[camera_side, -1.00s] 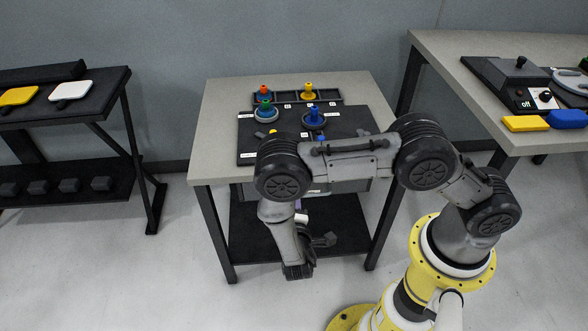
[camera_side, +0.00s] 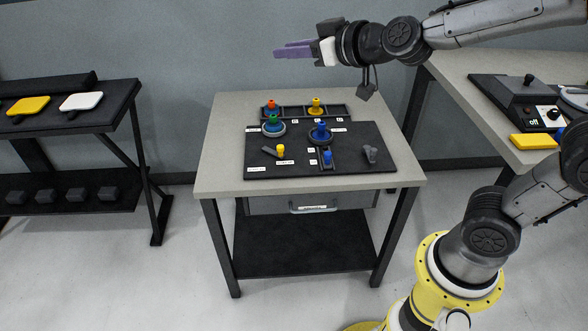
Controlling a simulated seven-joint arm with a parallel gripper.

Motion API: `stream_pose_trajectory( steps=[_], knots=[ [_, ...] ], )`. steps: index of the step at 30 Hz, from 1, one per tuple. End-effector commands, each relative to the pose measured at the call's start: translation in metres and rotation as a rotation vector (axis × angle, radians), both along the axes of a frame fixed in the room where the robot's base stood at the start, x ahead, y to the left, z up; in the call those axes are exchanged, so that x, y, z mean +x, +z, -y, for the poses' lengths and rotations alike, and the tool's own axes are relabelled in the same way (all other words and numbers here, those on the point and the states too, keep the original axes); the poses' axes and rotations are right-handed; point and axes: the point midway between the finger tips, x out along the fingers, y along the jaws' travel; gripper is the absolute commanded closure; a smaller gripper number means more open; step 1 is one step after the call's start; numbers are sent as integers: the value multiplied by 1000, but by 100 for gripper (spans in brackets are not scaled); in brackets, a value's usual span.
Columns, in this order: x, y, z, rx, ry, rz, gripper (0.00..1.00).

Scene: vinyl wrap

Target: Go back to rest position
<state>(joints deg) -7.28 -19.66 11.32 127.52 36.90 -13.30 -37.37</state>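My gripper (camera_side: 282,51), with purple fingers, is raised above and behind the middle table (camera_side: 212,170) in the side view. It points left, well clear of the table and its tools. I see no object in its fingers; they overlap from this side, so their gap cannot be judged. My arm reaches in from the right at the top. A black board (camera_side: 360,176) on the table holds a green-topped piece (camera_side: 272,124), a blue-topped piece (camera_side: 320,133), and small yellow (camera_side: 281,151) and blue (camera_side: 327,157) pieces.
A black rack (camera_side: 293,109) at the back of the board holds orange-topped and yellow-topped pieces. A dark shelf (camera_side: 100,120) with yellow and white pads stands left. A right table (camera_side: 460,70) carries a dark device (camera_side: 528,90) and a yellow block (camera_side: 533,141). Space above the middle table's front is clear.

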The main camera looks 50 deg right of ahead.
Motion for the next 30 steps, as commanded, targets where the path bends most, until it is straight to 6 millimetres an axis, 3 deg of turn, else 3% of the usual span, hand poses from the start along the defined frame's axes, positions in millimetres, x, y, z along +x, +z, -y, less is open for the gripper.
stream_pose_trajectory(
  steps=[2, 5, 9, 15, 18, 21, 30],
  knots=[
    [-37, 16, 0, 17, 48, -11, 73],
    [-85, 14, -1, 21, 101, -83, 73],
    [-150, -16, 1, 11, 121, -249, 73],
    [-219, -79, 14, 3, 64, -579, 73],
    [-239, -97, 21, 14, 20, -698, 73],
    [-250, -103, 23, 38, -13, -755, 73],
    [-251, -104, 23, 60, -28, -761, 73]
  ],
)
